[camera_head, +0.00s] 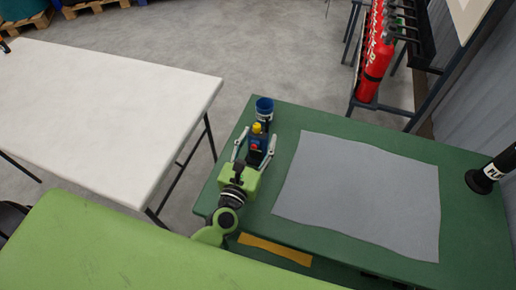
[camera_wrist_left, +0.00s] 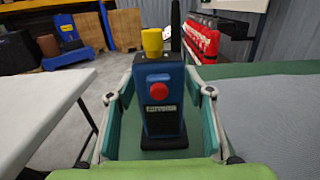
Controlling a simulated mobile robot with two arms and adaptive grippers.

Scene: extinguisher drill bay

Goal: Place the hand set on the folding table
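The hand set (camera_head: 256,143) is a blue and black radio with a yellow knob, a red button and a dark antenna. It stands upright near the left end of the green table (camera_head: 225,187). In the left wrist view the hand set (camera_wrist_left: 163,110) fills the middle. My left gripper (camera_head: 255,146) has its fingers spread on either side of the hand set, with gaps visible beside it. The white folding table (camera_head: 110,100) stands to the left, its visible top mostly bare. It also shows at the left in the wrist view (camera_wrist_left: 40,115). My right gripper is not in view.
A blue can (camera_head: 264,108) stands just behind the hand set. A grey cloth (camera_head: 360,195) covers the middle of the green table, with a black cylinder (camera_head: 492,172) at its right. A yellow strip (camera_head: 275,249) lies near the front. Red extinguishers (camera_head: 375,65) stand on a rack behind.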

